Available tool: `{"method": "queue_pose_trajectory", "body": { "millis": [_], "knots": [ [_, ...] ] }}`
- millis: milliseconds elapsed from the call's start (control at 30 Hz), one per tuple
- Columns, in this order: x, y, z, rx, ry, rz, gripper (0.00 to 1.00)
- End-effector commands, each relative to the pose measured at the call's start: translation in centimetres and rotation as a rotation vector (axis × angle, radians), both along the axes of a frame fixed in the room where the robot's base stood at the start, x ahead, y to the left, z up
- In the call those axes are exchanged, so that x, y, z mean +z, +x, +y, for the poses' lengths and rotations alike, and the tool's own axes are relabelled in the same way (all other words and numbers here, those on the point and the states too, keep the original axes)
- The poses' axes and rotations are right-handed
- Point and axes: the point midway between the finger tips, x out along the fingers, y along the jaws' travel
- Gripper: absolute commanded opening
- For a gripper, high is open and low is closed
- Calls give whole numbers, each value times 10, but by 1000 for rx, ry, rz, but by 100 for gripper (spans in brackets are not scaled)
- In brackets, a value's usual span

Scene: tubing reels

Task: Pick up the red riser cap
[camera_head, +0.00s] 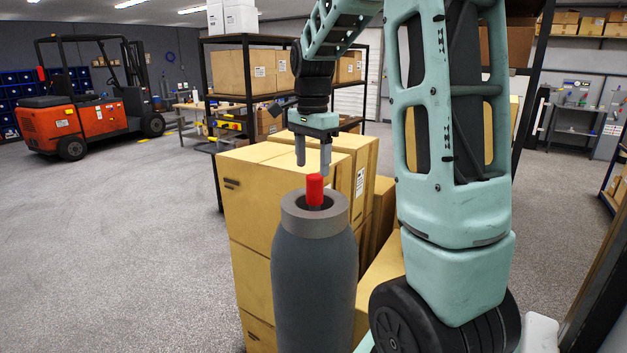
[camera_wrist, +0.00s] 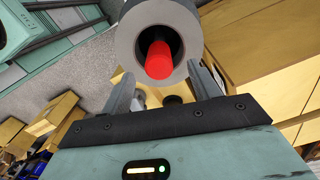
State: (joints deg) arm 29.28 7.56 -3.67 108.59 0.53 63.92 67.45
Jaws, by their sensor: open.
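The red riser cap (camera_head: 315,189) is a small upright cylinder standing in the mouth of a dark grey bottle-shaped column (camera_head: 315,280) with a lighter grey collar (camera_head: 291,212). Its lower part is hidden inside the collar. In the wrist view the red cap (camera_wrist: 159,61) shows inside the round grey collar (camera_wrist: 126,38), beyond the fingertips. My gripper (camera_head: 313,168) is open and empty, pointing down just above the cap. Its two fingers also show in the wrist view (camera_wrist: 160,75), one to each side below the cap. I cannot tell whether a finger touches the collar.
Stacked cardboard boxes (camera_head: 255,205) stand right behind the column. A black shelf rack (camera_head: 247,98) with cartons is farther back. An orange forklift (camera_head: 80,120) is parked at the far left. The grey floor on the left (camera_head: 110,250) is clear.

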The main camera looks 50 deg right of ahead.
Motion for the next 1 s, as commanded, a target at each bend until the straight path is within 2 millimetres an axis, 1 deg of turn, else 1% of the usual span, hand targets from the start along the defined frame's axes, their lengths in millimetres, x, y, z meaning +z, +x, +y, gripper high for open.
{"method": "queue_pose_trajectory", "body": {
  "millis": [100,333,467,500,600,700,900,967,1000],
  "knots": [
    [-12,0,0,0,1,2,61],
    [-28,-2,-1,0,3,3,61],
    [-46,-4,-3,0,3,5,61],
    [-53,-4,-3,0,3,5,61],
    [-65,-4,-3,1,0,2,61],
    [-70,-3,-3,1,0,0,61],
    [-70,-3,-3,1,-1,-1,61],
    [-70,-3,-3,1,-1,-1,45],
    [-70,-3,-3,1,-1,-1,34]
  ]
}}
